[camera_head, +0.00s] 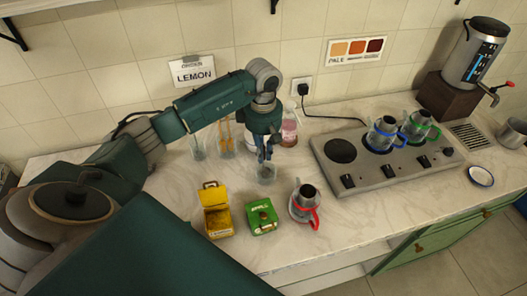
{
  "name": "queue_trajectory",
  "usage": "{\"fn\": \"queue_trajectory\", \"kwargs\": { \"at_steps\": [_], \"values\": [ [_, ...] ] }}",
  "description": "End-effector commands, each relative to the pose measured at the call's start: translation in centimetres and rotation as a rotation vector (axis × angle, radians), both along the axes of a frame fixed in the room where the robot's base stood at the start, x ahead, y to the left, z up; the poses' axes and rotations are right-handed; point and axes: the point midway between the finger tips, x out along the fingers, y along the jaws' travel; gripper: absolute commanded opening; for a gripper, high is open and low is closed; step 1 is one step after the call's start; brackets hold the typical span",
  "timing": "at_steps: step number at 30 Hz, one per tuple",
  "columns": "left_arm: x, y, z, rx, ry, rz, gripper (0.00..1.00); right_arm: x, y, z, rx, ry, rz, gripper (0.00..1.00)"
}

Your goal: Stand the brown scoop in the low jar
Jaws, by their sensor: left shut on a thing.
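My left gripper (265,152) points down just above the low jar (266,175), a small clear glass on the counter. It is shut on a thin thing, which seems to be the brown scoop. The scoop is mostly hidden by the fingers and too small to make out clearly. I cannot tell whether its lower end is inside the jar or only over it. My right gripper is not in view.
In front are an open yellow box (216,217), a green box (262,217) and a red-handled cup (304,203).

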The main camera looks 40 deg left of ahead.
Motion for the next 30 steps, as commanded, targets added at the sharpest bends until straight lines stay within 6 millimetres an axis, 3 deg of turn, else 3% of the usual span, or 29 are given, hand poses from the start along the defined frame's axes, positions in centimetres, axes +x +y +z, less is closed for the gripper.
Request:
{"fn": "queue_trajectory", "kwargs": {
  "at_steps": [8, 9, 12, 23, 26, 30],
  "values": [
    [0.0, 0.0, -0.8, 0.001, 0.000, 0.000, 0.00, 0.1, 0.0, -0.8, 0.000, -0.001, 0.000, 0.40],
    [0.0, 0.0, -0.7, 0.000, 0.000, 0.000, 0.16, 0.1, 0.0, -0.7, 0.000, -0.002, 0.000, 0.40],
    [0.0, 0.0, -0.6, 0.000, 0.000, 0.000, 0.30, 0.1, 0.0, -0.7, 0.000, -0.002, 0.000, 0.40],
    [0.0, 0.0, 0.0, 0.000, 0.001, 0.000, 0.30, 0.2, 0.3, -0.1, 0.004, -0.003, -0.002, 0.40],
    [0.1, 0.1, 0.7, 0.001, -0.004, 0.000, 0.30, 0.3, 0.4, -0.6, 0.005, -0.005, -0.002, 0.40],
    [0.2, 0.1, 3.6, 0.001, -0.007, 0.000, 0.30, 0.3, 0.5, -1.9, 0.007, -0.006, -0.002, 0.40]
  ]
}}
